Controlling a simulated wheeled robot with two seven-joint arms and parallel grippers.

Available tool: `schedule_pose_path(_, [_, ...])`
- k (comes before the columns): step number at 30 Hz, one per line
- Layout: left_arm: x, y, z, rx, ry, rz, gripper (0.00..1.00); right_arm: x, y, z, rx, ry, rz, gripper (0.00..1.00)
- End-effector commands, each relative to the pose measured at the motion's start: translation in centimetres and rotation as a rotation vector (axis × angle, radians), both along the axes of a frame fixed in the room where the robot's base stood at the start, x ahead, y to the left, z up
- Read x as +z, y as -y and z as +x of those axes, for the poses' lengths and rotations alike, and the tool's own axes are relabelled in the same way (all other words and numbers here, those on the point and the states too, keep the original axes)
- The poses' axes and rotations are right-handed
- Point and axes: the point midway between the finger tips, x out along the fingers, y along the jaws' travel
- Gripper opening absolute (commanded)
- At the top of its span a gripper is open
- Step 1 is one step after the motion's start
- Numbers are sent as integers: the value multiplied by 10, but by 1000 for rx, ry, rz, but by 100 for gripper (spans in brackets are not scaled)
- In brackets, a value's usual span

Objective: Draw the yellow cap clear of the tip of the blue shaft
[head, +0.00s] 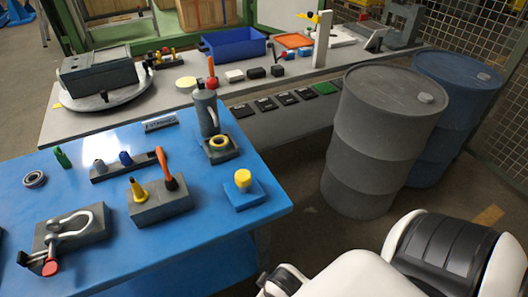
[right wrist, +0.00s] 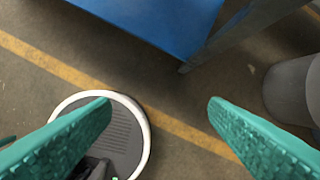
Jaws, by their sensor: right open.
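A yellow cap (head: 243,178) sits upright on a blue block (head: 243,197) near the right edge of the blue table. No shaft shows below the cap; any shaft inside it is hidden. My right gripper (right wrist: 160,102) is open and empty in the right wrist view, its two teal fingers wide apart above the floor. It is off the table, whose blue edge shows at the top of that view. Neither cap nor block shows in the right wrist view. My left gripper is not in view.
The blue table (head: 90,215) also holds a grey block (head: 160,206) with a yellow cone and orange-handled tool, a clamp (head: 70,228), a peg rack (head: 105,172) and a grey bottle (head: 206,110). A grey drum (head: 375,140) stands right of the table. Bare tabletop surrounds the blue block.

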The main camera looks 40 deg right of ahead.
Motion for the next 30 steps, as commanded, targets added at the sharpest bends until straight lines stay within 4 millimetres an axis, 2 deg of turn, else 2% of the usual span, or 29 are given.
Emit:
schedule_pose_path(1, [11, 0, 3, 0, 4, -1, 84, 39, 9, 6, 44, 42, -44, 69])
schedule_pose_path(3, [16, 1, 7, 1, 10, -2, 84, 76, 27, 17, 148, 105, -152, 69])
schedule_pose_path(6, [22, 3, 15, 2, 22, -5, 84, 118, 61, 40, 389, 211, -406, 69])
schedule_pose_path(9, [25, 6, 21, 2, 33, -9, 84, 146, 89, 67, 671, 286, -713, 69])
schedule_pose_path(13, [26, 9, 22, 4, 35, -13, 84, 178, 113, 103, 1095, 317, -1179, 69])
schedule_pose_path(18, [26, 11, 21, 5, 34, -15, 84, 199, 117, 135, 1621, 239, -1752, 69])
schedule_pose_path(21, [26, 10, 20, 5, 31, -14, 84, 202, 113, 143, 1825, 179, -1975, 69])
schedule_pose_path(25, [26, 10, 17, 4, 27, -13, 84, 201, 110, 147, 1950, 134, -2115, 69])
schedule_pose_path(30, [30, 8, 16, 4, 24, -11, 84, 200, 109, 160, 1968, 126, -2138, 69])
